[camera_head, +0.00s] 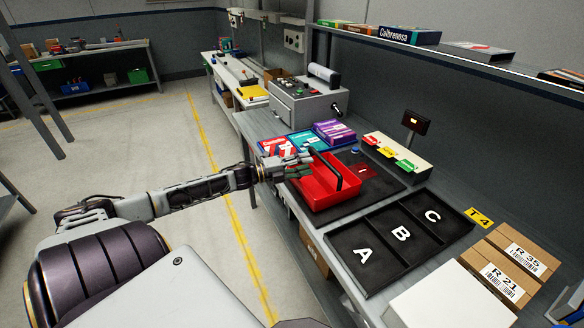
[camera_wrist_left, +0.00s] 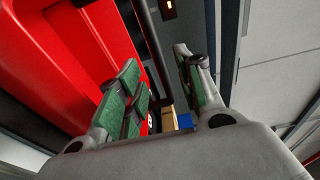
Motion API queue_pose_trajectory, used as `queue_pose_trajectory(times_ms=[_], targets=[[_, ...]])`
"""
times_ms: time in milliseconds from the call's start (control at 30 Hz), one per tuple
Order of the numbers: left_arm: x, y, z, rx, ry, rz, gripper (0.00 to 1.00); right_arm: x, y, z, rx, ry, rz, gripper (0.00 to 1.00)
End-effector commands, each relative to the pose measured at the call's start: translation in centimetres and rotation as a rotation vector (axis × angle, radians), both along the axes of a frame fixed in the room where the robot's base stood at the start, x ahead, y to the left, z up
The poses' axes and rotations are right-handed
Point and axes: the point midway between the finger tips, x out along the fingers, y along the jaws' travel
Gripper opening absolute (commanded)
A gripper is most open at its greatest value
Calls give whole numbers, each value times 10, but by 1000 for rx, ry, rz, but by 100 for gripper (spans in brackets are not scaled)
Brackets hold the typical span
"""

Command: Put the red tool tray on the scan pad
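The red tool tray (camera_head: 318,197) is an open box with a black handle (camera_head: 347,174). It sits at the left part of a dark mat, which looks like the scan pad (camera_head: 382,184) and has a small red display. I cannot tell whether the tray rests fully on it. My left gripper (camera_head: 302,166) is at the tray's far left side, close to the handle. In the left wrist view the fingers (camera_wrist_left: 160,72) are apart, with the red tray (camera_wrist_left: 65,60) on the left and the dark handle bar (camera_wrist_left: 153,45) showing between them. My right gripper is not in view.
A black sorter (camera_head: 405,240) marked A, B and C lies in front of the mat. Boxes (camera_head: 515,262) stand at the right. Colored packs (camera_head: 334,132) and a grey control machine (camera_head: 305,100) stand behind. A shelf (camera_head: 460,62) overhangs the bench. The floor at left is clear.

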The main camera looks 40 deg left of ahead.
Motion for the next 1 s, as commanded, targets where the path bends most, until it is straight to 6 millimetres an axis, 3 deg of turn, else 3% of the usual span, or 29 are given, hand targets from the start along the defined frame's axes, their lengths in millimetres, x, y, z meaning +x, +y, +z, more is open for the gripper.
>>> queue_pose_trajectory(times_ms=[500,1000], targets=[[-24,14,0,-1,1,1,36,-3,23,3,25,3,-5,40],[-36,22,1,-1,-1,0,36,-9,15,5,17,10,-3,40]])
